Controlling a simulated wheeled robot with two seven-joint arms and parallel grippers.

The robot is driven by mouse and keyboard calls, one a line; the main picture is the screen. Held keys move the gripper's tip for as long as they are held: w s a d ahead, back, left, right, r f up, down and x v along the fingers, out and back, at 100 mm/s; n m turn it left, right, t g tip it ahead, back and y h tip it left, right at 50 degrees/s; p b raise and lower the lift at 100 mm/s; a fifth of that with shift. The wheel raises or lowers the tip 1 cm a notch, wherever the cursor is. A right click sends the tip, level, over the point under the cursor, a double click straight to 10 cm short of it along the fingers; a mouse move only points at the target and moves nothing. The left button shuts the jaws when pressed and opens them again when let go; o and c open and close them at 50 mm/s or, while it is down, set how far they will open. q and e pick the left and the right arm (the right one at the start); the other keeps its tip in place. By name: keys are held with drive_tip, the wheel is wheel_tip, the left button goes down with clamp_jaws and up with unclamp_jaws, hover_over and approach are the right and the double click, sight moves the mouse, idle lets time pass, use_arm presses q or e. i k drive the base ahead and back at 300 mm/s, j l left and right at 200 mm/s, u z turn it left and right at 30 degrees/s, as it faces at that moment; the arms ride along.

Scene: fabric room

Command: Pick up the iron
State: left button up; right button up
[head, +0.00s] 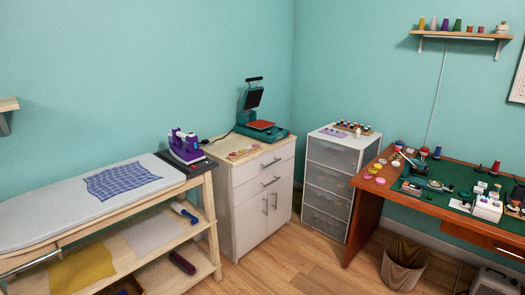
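The purple and white iron (185,147) stands on a dark rest plate (188,167) at the right end of the ironing table (60,203). A dark cord runs from near it toward the cabinet. Neither of my grippers shows in the head view, so I cannot tell their state or place.
A blue checked cloth (122,181) lies on the table's padded top. A white cabinet (262,194) with a heat press (257,112) stands to the right. Beyond are a drawer unit (330,184) and a cluttered sewing desk (365,211). The wooden floor (290,262) in front is clear.

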sight(184, 152)
drive_tip(key=i+l, duration=0.15)
drive_tip(key=i, duration=0.8)
drive_tip(key=i+l+z, duration=0.1)
drive_tip(key=i, duration=0.85)
